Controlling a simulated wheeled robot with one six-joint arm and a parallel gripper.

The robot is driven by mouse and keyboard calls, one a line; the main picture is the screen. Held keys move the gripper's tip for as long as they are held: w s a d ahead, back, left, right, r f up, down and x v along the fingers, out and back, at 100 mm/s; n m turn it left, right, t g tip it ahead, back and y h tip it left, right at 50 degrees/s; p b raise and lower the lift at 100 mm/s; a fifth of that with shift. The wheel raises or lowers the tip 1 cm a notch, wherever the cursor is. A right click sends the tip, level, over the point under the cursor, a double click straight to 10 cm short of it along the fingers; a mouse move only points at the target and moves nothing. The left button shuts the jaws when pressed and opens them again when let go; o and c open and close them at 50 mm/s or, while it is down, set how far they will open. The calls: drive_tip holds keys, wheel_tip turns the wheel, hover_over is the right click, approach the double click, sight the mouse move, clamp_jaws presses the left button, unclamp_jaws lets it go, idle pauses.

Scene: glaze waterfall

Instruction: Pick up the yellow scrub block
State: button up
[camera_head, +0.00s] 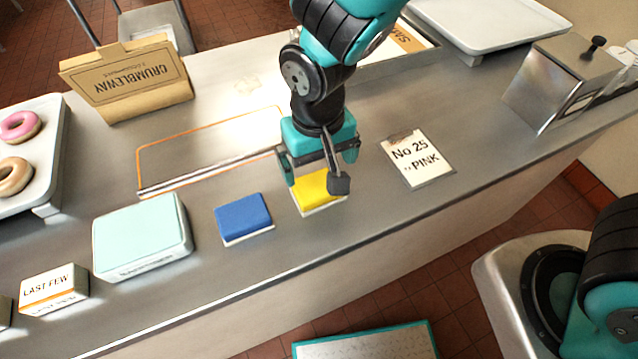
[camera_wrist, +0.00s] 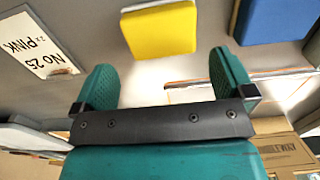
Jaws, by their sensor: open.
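The yellow scrub block (camera_head: 317,190) lies on the metal counter, yellow on top with a pale layer below. My gripper (camera_head: 318,182) is above it and hides part of its top in the head view. In the wrist view the yellow block (camera_wrist: 160,32) lies beyond the fingertips, roughly centred on the gap between them. My gripper (camera_wrist: 168,80) is open there and nothing is between the fingers.
A blue block (camera_head: 243,217) lies left of the yellow one. A "No 25 Pink" card (camera_head: 417,160) lies to the right. A pale mint box (camera_head: 140,235), a brown bag (camera_head: 130,80) and a metal dispenser (camera_head: 560,85) stand farther off. The counter's front edge is close.

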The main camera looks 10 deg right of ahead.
sight(318, 184)
drive_tip(key=shift+f+p, duration=0.85)
drive_tip(key=shift+f, duration=2.45)
drive_tip(key=c, duration=0.6)
drive_tip(key=shift+r, duration=0.1)
wheel_tip(318, 184, up, 20)
drive_tip(key=shift+b, duration=1.1)
